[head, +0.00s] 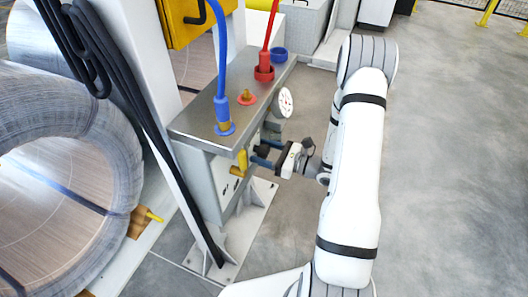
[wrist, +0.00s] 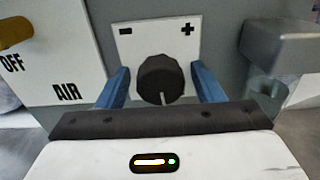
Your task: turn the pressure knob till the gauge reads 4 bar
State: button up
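The pressure knob (wrist: 161,78) is black and ribbed, with a pale line on its lower side, on a white plate marked minus at left and plus at right. My gripper (wrist: 160,88) has its blue fingers on either side of the knob, with a visible gap on each side. In the head view my gripper (head: 264,154) is at the cabinet's front, and I cannot make out the knob there. The gauge (head: 286,102) is a round white dial at the cabinet's right end. Its reading is too small to tell.
A yellow valve handle (head: 242,161) is just left of my fingers; the wrist view shows it by a plate (wrist: 70,60) marked OFF and AIR. A grey housing (wrist: 285,45) is right of the knob. Blue and red hoses rise from the cabinet top (head: 195,121). Wire coils stand left.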

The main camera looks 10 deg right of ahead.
jog(key=c, duration=0.9)
jog(key=shift+r+m+p, duration=0.15)
jog(key=shift+m+p, duration=0.25)
jog(key=shift+p, duration=0.15)
jog(key=shift+c, duration=0.2)
jog(key=shift+m, duration=0.3)
jog(key=o, duration=1)
jog(key=shift+f, duration=0.2)
jog(key=shift+c, duration=0.2)
jog(key=p+v, duration=0.1)
jog(key=v, duration=0.7)
jog(key=shift+a, duration=0.15)
